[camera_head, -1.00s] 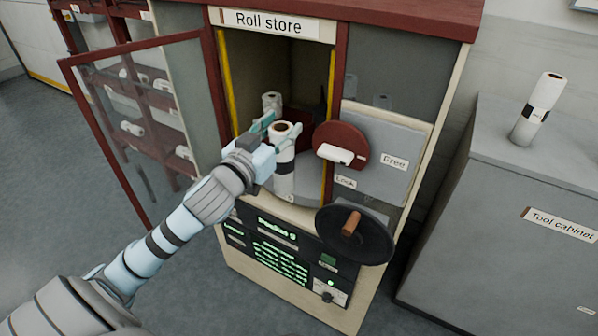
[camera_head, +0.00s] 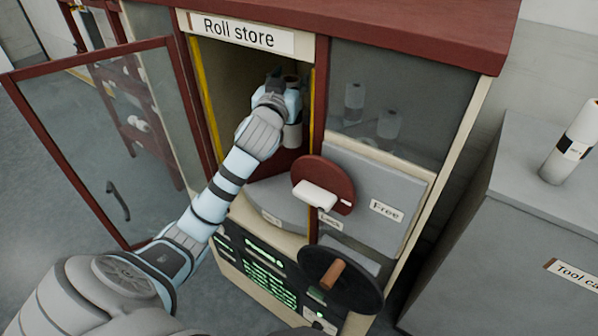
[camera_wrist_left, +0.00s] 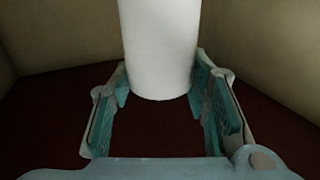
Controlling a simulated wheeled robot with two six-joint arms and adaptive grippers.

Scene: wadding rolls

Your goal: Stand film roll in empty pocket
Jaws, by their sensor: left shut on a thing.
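My left gripper (camera_head: 280,88) is inside the open doorway of the roll store, shut on a white film roll with a dark band (camera_head: 292,137). The gripper and wrist hide part of the roll. In the left wrist view the white roll (camera_wrist_left: 160,45) is between the two fingers (camera_wrist_left: 160,92). Below it is a dark red floor (camera_wrist_left: 150,135) between beige walls. I cannot tell whether the roll touches that floor. The pocket's edges are largely hidden by my arm in the head view. My right gripper is not in view.
The glass door (camera_head: 105,145) stands open at the left. Two rolls (camera_head: 354,102) show behind the right glass. A red disc with a white handle (camera_head: 315,195), a dark handwheel (camera_head: 340,280) and a control panel are at the front. Another roll (camera_head: 572,145) stands on the tool cabinet (camera_head: 540,235).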

